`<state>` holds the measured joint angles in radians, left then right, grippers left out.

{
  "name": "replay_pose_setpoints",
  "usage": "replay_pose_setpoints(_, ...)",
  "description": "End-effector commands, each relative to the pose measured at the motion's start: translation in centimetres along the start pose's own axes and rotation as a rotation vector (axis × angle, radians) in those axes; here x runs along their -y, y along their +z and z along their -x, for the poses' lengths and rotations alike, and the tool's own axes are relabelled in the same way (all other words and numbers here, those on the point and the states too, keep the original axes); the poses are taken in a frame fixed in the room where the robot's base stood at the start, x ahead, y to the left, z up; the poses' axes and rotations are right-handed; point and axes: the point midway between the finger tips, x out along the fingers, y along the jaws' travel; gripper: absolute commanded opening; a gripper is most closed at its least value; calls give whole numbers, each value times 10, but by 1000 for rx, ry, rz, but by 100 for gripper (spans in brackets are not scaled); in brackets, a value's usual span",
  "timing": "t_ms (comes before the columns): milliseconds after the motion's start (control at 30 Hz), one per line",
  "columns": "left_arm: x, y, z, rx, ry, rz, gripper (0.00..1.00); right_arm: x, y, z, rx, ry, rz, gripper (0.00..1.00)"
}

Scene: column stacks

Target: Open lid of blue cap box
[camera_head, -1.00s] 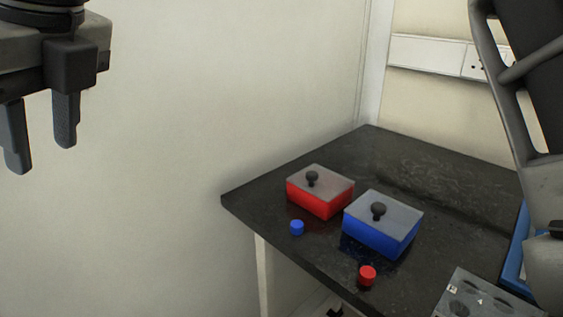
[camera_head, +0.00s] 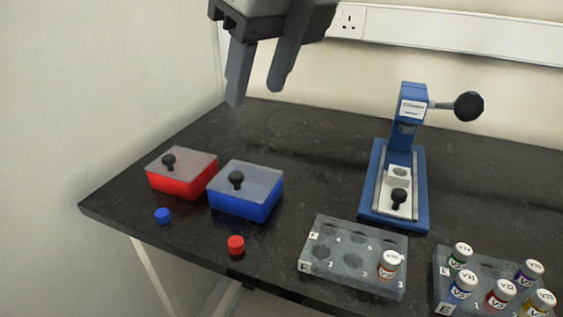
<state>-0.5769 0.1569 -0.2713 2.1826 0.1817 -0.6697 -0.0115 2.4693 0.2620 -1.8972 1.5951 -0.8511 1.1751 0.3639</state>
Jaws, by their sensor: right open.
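The blue box (camera_head: 243,205) stands on the dark table, left of the middle of the view. Its grey lid (camera_head: 256,179) is on and carries a black knob (camera_head: 236,180). The red box (camera_head: 179,183) stands close on its left, with a similar lid and knob. A blue cap (camera_head: 162,216) lies on the table in front of the red box, and a red cap (camera_head: 236,245) lies in front of the blue box. My right gripper (camera_head: 260,96) hangs open and empty above and behind the blue box, fingers pointing down. My left gripper is out of view.
A blue press (camera_head: 420,205) with a black ball handle stands at the back right. A grey rack (camera_head: 325,272) holding one vial (camera_head: 390,265) is at the front middle. Another rack (camera_head: 446,290) with several vials is at the front right. The table behind the boxes is clear.

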Motion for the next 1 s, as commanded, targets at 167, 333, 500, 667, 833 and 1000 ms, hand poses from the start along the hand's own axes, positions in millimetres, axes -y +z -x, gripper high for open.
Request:
replay_pose_setpoints(167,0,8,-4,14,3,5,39,0,-2,-25,-4,-1,-1,43)
replay_pose_setpoints(333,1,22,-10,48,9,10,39,2,-4,-62,-6,-2,-5,43)
replay_pose_setpoints(500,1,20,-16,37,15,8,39,2,-3,-99,-4,-2,-6,43)
replay_pose_setpoints(667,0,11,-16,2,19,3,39,2,-3,-129,-4,-3,-6,43)
replay_pose_setpoints(833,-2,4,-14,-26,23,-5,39,3,-2,-148,-1,-3,-6,43)
replay_pose_setpoints(1000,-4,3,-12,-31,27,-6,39,3,-2,-156,0,-2,-6,43)
